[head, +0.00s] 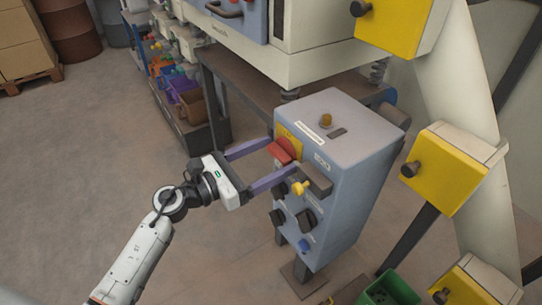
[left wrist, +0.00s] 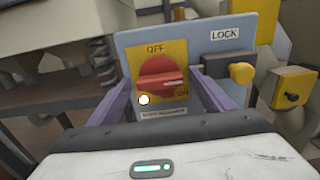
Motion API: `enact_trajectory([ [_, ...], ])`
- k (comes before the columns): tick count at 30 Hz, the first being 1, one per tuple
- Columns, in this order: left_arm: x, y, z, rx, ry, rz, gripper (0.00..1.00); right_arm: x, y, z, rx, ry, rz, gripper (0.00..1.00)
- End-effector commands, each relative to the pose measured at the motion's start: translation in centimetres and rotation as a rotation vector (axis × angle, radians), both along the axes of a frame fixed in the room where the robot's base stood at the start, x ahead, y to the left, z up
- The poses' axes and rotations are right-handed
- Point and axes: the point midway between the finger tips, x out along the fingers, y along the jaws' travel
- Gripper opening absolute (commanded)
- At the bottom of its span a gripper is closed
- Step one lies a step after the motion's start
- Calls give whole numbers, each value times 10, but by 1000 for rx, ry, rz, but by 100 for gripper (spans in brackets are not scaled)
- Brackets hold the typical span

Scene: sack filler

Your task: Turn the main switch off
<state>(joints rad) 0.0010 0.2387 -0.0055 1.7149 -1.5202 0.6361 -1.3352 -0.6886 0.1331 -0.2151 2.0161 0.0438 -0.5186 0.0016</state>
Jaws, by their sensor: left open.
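The main switch is a red rotary knob (head: 283,151) on a yellow plate on the front of a grey-blue control box (head: 345,175). In the left wrist view the red knob (left wrist: 158,76) has its pale mark pointing right. OFF is printed above it and ON at its lower right. My left gripper (head: 281,154) is open, its two purple fingers reaching toward the box on either side of the knob. The left wrist view shows the gripper (left wrist: 165,92) with one finger on each side of it. I cannot tell whether they touch it. My right gripper is out of view.
A yellow knob (head: 299,187) beside a LOCK label sits right of the switch, close to one finger. Dark knobs (head: 304,217) and a blue button (head: 304,245) are lower on the box. A green bin (head: 391,288) stands at lower right.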

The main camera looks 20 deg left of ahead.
Motion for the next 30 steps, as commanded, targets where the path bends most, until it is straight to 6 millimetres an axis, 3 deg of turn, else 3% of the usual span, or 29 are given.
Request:
enact_trajectory([
  [3,0,0,0,0,0,0,75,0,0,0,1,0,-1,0],
  [11,0,0,0,0,0,0,34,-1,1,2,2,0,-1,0],
  [20,-1,0,0,-29,26,-1,34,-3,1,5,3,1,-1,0],
  [30,-1,1,1,-204,166,-1,34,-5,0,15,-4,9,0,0],
])
